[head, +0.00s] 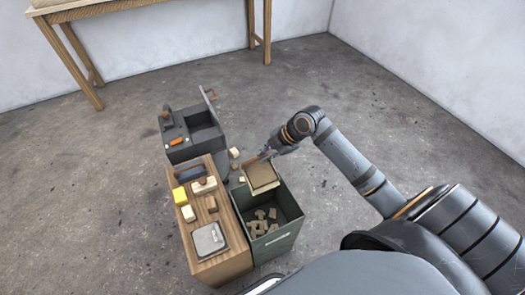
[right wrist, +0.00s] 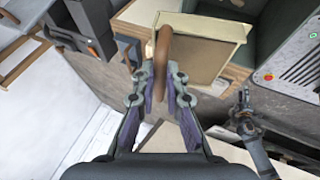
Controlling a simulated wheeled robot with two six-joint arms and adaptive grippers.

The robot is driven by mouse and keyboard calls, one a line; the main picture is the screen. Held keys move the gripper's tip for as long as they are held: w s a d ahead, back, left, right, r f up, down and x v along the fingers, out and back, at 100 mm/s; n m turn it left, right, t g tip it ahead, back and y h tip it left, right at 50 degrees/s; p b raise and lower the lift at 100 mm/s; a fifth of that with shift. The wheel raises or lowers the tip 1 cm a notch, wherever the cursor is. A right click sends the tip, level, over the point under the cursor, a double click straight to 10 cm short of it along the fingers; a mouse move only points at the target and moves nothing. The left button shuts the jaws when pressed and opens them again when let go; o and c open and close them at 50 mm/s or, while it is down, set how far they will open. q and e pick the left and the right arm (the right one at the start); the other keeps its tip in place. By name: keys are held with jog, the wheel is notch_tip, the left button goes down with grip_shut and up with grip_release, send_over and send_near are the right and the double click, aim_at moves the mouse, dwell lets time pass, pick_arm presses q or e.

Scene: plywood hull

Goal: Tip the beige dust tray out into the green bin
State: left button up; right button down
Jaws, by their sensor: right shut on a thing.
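The beige dust tray (head: 262,175) is above the far end of the green bin (head: 288,243) in the head view. The tray looks tilted, and I see no loose pieces on its visible face. My right gripper (head: 268,155) is shut on the tray's brown curved handle, which shows in the right wrist view (right wrist: 165,48) beside the beige tray wall (right wrist: 210,65). Several brown offcuts (head: 262,222) lie inside the bin. What looks like my left gripper (right wrist: 243,105) shows small in the right wrist view; its jaws are unclear.
A wooden box (head: 225,268) stands against the bin's left side, carrying a yellow block (head: 180,196), a brush and a grey square item (head: 209,240). A dark toolbox (head: 186,148) is behind it. Small pale blocks (head: 234,153) lie nearby. Floor is clear left.

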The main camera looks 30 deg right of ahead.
aim_at(272, 184)
jog(key=s+t+p, duration=0.2)
jog(key=shift+s+a+f+n+t, duration=0.1)
jog(key=shift+s+f+n+t, duration=0.2)
jog(key=shift+s+f, duration=0.05)
jog(key=s+f+t, duration=0.2)
jog(key=s, duration=0.1)
jog(key=shift+f+n+t, duration=0.25)
jog(key=shift+n+t, duration=0.05)
pick_arm(q)
jog(key=shift+b, duration=1)
pick_arm(e)
jog(key=s+t, duration=0.1)
jog(key=s+f+t, duration=0.1)
jog(key=shift+s+a+n+t, duration=0.2)
jog(key=shift+n+t, duration=0.1)
jog(key=shift+t, duration=0.1)
pick_arm(q)
jog(key=shift+r, duration=0.15)
pick_arm(e)
jog(key=shift+r, duration=0.1)
pick_arm(q)
jog(key=shift+f, duration=0.2)
